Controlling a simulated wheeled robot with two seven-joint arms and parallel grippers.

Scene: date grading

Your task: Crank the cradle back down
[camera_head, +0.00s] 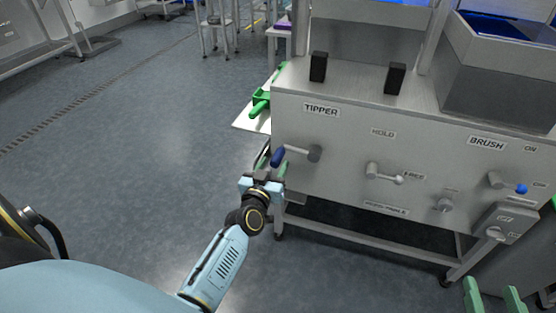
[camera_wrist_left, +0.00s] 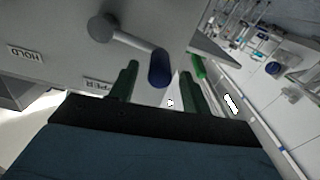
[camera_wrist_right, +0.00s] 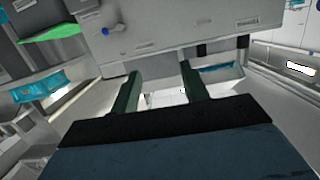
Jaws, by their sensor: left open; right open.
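The tipper crank (camera_head: 315,153) sticks out of the grey machine front under the TIPPER label, its blue handle (camera_head: 278,156) pointing left. My left gripper (camera_head: 263,180) is open just below and left of this handle. In the left wrist view the blue handle (camera_wrist_left: 159,68) appears between the tips of the open green fingers (camera_wrist_left: 160,75); the jaws are not closed on it. My right gripper (camera_head: 494,296) is open and empty at the lower right, and its fingers show in the right wrist view (camera_wrist_right: 160,80). I cannot clearly make out the cradle.
Right of the crank are a HOLD lever (camera_head: 385,174), a knob (camera_head: 444,204) and a blue-tipped BRUSH lever (camera_head: 508,186). Two black posts (camera_head: 318,66) stand on the machine's top ledge. A green-handled item (camera_head: 260,105) lies on a white shelf at left.

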